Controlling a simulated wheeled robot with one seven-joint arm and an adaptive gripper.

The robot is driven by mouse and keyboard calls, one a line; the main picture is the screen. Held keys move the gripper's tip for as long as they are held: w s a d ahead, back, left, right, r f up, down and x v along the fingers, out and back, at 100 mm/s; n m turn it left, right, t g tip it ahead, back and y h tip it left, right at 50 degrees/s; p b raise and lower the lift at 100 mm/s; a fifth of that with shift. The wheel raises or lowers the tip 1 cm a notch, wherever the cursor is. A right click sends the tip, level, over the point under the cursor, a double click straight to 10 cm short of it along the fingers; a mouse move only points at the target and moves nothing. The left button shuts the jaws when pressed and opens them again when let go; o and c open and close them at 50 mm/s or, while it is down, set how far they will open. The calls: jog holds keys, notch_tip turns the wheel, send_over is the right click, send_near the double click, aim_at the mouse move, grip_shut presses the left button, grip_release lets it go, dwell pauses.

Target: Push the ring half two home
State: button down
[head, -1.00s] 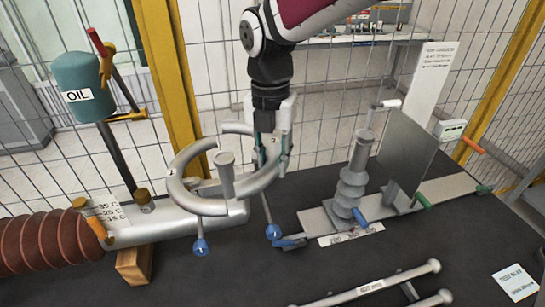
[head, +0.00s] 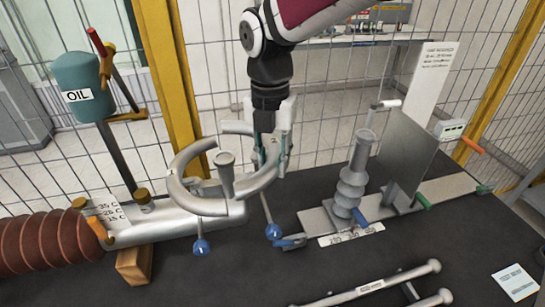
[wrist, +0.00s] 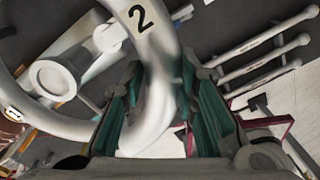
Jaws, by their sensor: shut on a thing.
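Ring half two (head: 268,172), a grey curved tube, is on the right of the ring in the head view. Its printed 2 shows in the wrist view on the tube (wrist: 158,45). My gripper (head: 266,148) is shut on ring half two from above, its teal-lined fingers either side of the tube. Ring half one (head: 182,190) forms the left part of the ring, marked 1 in the wrist view (wrist: 12,112). The ring lies around the upright grey post (head: 226,175) on the tank. Whether the two halves touch at their ends is not clear.
Blue-tipped rods (head: 201,246) hang under the ring. A ribbed grey insulator (head: 352,182) and an upright plate (head: 405,155) stand to the right. Grey bars (head: 370,287) lie at the front. A teal oil can (head: 84,85) is at the left.

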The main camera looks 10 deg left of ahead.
jog(key=shift+f+b, duration=0.55)
jog(key=shift+f, duration=1.3)
jog(key=c, duration=1.2)
grip_release()
jog(key=r, duration=1.2)
jog(key=shift+a, duration=0.2)
jog(key=shift+d, duration=0.1)
